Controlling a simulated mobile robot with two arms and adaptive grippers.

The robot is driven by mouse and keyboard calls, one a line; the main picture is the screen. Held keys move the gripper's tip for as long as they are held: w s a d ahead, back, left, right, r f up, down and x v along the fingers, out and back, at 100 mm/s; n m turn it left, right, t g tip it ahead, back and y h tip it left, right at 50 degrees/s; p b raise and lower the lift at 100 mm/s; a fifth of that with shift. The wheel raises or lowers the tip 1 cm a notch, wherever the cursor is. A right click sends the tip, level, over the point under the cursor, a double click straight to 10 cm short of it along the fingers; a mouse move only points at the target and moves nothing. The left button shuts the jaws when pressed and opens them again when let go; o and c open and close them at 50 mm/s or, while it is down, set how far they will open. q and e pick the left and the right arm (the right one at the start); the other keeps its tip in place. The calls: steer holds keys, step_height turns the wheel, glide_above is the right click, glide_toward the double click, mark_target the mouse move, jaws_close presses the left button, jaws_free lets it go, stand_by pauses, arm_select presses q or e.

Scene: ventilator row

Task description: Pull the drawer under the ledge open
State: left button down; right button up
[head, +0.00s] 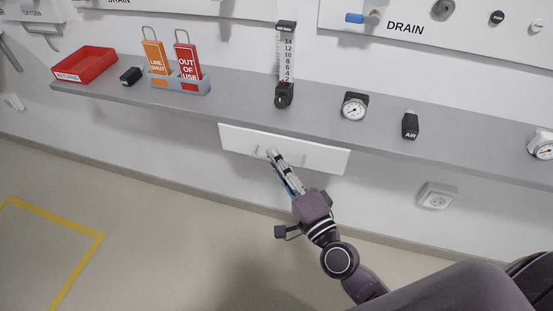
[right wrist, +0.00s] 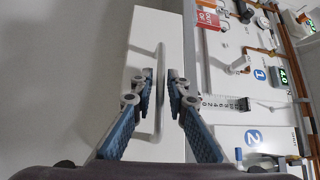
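The white drawer front (head: 320,157) sits under the grey ledge (head: 240,106), with a pale bar handle near its middle. It looks shut; I see no gap behind it. My right gripper (head: 272,155) reaches up to the handle from the front. In the right wrist view the handle (right wrist: 160,50) runs between the two fingertips of the gripper (right wrist: 160,77), and the drawer front (right wrist: 146,28) lies behind it. The fingers stand apart on either side of the bar, with small gaps that show. My left gripper is not in view.
On the ledge stand a red tray (head: 84,64), a tag holder (head: 180,86) with orange and red tags, a flowmeter (head: 285,65), a gauge (head: 354,106) and a black AIR block (head: 410,126). A wall socket (head: 437,197) is at lower right. The floor at left is clear.

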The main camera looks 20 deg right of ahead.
jaws_close()
steer(key=shift+s+a, duration=0.1)
